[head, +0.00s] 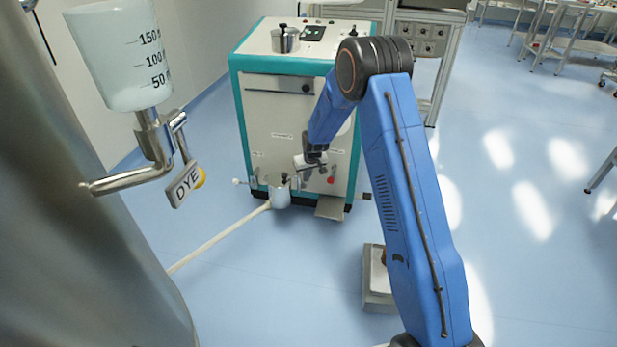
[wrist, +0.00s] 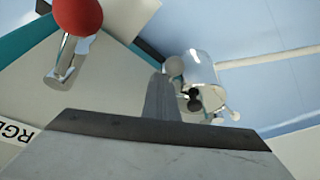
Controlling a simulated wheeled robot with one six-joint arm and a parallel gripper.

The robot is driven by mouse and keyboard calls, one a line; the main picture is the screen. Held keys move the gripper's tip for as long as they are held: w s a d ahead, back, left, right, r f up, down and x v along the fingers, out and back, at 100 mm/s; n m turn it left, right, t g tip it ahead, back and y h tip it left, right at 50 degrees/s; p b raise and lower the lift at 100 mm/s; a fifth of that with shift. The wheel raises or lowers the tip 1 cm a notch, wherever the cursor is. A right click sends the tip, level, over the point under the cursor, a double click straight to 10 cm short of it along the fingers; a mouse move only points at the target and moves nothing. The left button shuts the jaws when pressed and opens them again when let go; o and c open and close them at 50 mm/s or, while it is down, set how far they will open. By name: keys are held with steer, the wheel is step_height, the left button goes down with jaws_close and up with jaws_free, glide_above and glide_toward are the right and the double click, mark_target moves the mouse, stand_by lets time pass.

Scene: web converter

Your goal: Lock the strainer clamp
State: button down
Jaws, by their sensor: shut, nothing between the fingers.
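The strainer (head: 281,196) is a shiny metal cylinder low at the front of the teal-and-white cabinet, joined to a pale pipe. A small black knob (head: 285,177) shows at its top. In the wrist view the strainer (wrist: 203,70) is right of centre, with black knobs (wrist: 192,98) on metal fittings at its near end; I cannot tell whether the clamp is open or locked. My gripper (head: 299,178) is close above and right of the strainer in the head view. In the wrist view its fingers (wrist: 162,95) are together and empty, seemingly apart from the clamp.
A red-knobbed lever (head: 331,180) is right of the gripper; its red ball (wrist: 78,14) shows large at upper left in the wrist view. The cabinet (head: 262,120) stands behind. A pale pipe (head: 218,238) crosses low over the floor. A DYE valve (head: 184,184) hangs at left.

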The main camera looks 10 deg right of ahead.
steer(key=shift+s+a+f+m+h, duration=0.3)
steer(key=shift+s+a+m+h, duration=0.3)
steer(key=shift+m, duration=0.5)
steer(key=shift+s+a+m+h, duration=0.1)
steer(key=shift+a+m+h, duration=0.2)
steer(key=shift+a+m, duration=0.7)
steer(key=shift+m, duration=0.3)
steer(key=shift+a+g, duration=0.3)
steer(key=shift+a, duration=0.05)
steer(key=shift+w+d+r, duration=0.1)
steer(key=shift+w+d, duration=0.05)
steer(key=shift+w, duration=0.05)
glide_toward(301, 180)
steer(key=a+r, duration=0.3)
steer(key=a, duration=0.1)
steer(key=shift+w+d, duration=0.2)
steer(key=shift+w, duration=0.05)
